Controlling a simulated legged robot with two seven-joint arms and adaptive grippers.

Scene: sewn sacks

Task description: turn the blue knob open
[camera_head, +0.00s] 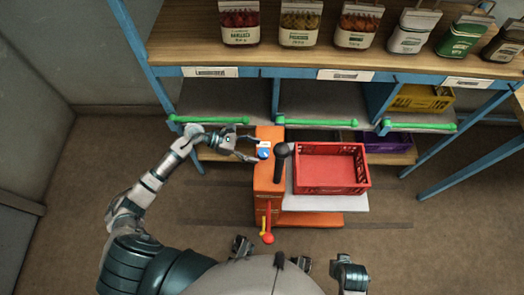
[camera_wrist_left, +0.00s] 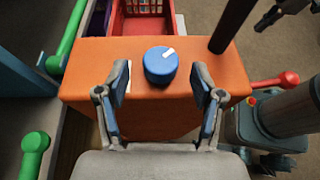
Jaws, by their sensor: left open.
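The blue knob (camera_head: 263,152) sits on top of the orange cabinet (camera_head: 268,180). In the left wrist view the knob (camera_wrist_left: 160,66) is round, with a white mark pointing to the upper right. My left gripper (camera_head: 254,149) reaches the cabinet from the left. In the left wrist view its open fingers (camera_wrist_left: 160,92) stand on either side of the near part of the knob, with a gap on both sides.
A black post (camera_head: 281,165) rises close to the knob. A red crate (camera_head: 330,190) stands to its right. A red and yellow lever (camera_head: 267,225) is on the cabinet's front. Green rails (camera_head: 320,122) run along the shelf behind, below a wooden shelf (camera_head: 190,45) with several jars.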

